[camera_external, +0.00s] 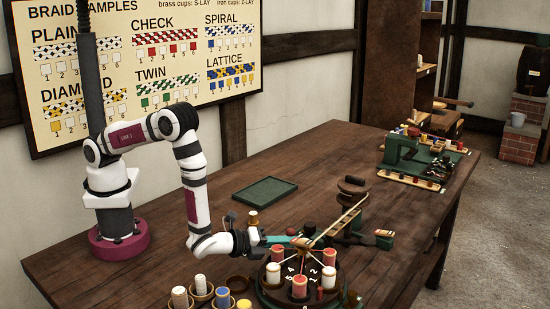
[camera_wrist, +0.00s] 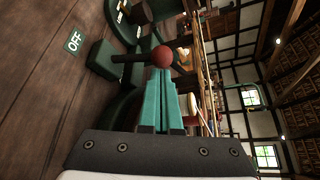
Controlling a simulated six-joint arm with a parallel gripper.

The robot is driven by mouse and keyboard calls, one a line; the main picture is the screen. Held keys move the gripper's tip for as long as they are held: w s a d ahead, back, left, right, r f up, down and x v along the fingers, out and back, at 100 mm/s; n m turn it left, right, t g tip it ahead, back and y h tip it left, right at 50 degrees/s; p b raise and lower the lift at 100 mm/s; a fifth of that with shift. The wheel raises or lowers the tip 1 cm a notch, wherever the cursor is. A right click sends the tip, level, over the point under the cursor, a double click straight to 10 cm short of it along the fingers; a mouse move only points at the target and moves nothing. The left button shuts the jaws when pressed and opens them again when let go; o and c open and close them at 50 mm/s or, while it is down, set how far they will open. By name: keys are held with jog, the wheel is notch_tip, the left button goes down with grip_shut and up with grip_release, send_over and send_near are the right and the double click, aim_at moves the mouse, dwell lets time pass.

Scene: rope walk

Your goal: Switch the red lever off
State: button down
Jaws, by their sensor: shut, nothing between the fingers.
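The red lever shows in the wrist view as a round red knob (camera_wrist: 162,56) on a dark rod that runs left to a green block (camera_wrist: 103,60). A green plate reading OFF (camera_wrist: 75,42) lies on the wood left of that block. My gripper (camera_wrist: 163,74) has its teal fingers together and empty, with the tips right at the knob. I cannot tell whether they touch it. In the external view my gripper (camera_external: 289,239) reaches right, low over the table, behind the round bobbin stand (camera_external: 266,293). The lever is hard to make out there among the small parts.
Red and white bobbins stand on the numbered stand close in front of my gripper. Several cups with spools (camera_external: 201,291) are at the front left. A green tray (camera_external: 265,190) lies empty behind. A green machine (camera_external: 405,150) stands at the far right. The table's middle right is mostly clear.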

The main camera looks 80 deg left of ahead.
jog(key=shift+s+a+r+n+t, duration=0.2)
jog(key=shift+s+a+n+t, duration=0.1)
jog(key=shift+n+t, duration=0.3)
jog(key=shift+s+a+r+n, duration=0.15)
jog(key=shift+s+a+n, duration=0.05)
jog(key=shift+n, duration=0.2)
jog(key=shift+s+a+r, duration=0.1)
jog(key=shift+s+a, duration=0.75)
dwell(0.6)
jog(key=v, duration=0.3)
jog(key=f+v, duration=0.1)
jog(key=v, duration=0.2)
jog(key=f+v, duration=0.1)
jog(key=v, duration=0.2)
jog(key=shift+s+f, duration=0.1)
jog(key=shift+s, duration=0.55)
